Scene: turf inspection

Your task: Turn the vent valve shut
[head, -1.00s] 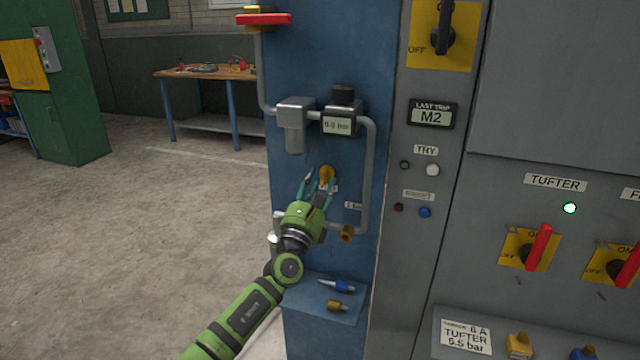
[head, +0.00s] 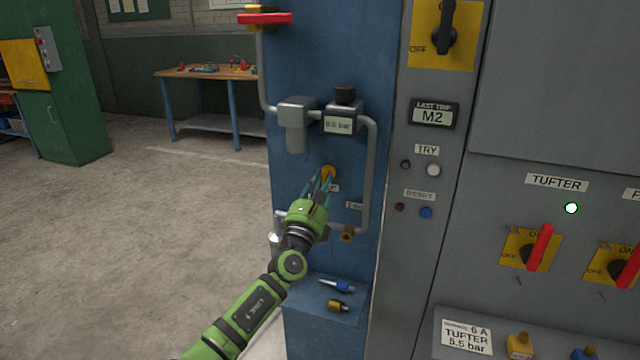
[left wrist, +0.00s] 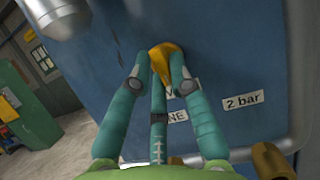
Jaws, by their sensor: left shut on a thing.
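The vent valve's yellow knob (head: 328,171) sits on the blue panel, below the regulator with the gauge display. It also shows in the left wrist view as a yellow handle (left wrist: 162,62) between my fingertips. My left gripper (head: 324,180) reaches up to it from below, its teal fingers closed on the knob from both sides; the left wrist view shows the same fingers (left wrist: 160,75). Part of the knob and the labels beneath it are hidden by the fingers. My right gripper is in neither view.
A grey pipe (head: 370,160) runs down the panel right of my gripper to a brass fitting (head: 347,233). A blue shelf (head: 305,310) below holds a blue-handled piece (head: 343,286) and a brass piece (head: 338,305). A grey switch cabinet (head: 500,190) stands to the right. Open floor lies left.

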